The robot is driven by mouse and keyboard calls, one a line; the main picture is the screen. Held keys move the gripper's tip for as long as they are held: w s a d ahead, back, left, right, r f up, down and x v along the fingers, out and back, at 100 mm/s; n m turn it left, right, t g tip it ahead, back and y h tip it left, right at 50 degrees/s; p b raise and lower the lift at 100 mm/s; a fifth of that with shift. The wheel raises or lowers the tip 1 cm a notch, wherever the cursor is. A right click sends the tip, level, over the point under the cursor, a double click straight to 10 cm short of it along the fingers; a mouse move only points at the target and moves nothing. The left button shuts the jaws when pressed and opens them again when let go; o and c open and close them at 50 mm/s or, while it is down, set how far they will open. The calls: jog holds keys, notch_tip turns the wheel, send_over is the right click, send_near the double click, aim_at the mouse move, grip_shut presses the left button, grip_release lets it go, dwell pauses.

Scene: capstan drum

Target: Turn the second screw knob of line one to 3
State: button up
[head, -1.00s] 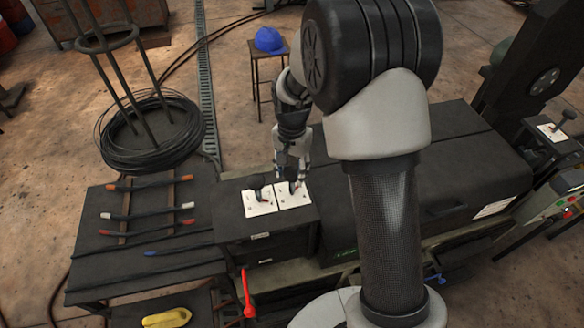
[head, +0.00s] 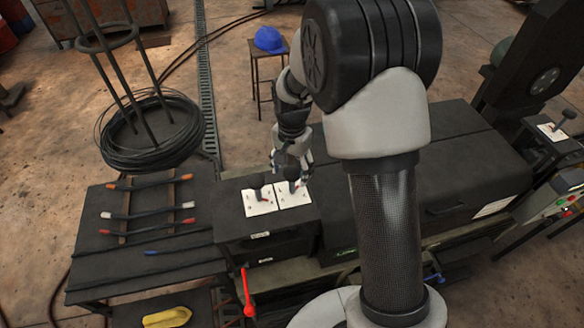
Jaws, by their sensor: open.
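Two white dial plates lie side by side on top of the dark machine box (head: 235,228) in the head view. The left plate (head: 254,209) carries a dark knob (head: 264,187) with a reddish mark. The right plate (head: 300,201) carries another dark knob (head: 292,188), partly hidden under my gripper. My gripper (head: 292,175) points down just over the right plate's knob, with its fingers apart. I cannot tell whether the fingers touch the knob. The numbers on the plates are too small to read.
A red lever (head: 248,292) sticks out at the box's front. A table (head: 90,270) on the left holds several rods with coloured ends. A wire coil (head: 150,150) stands behind it. A stool (head: 262,75) with a blue cap (head: 269,39) stands at the back.

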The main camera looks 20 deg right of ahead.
notch_tip(320, 180, up, 12)
dwell(0.7)
dwell(0.4)
jog(key=s+r+n+t+b, duration=0.3)
jog(key=s+n+b, duration=0.3)
jog(key=s, duration=2)
jog(key=n+t, duration=0.1)
jog(key=n, duration=0.2)
jog(key=shift+d+t, duration=0.15)
jog(key=shift+t, duration=0.15)
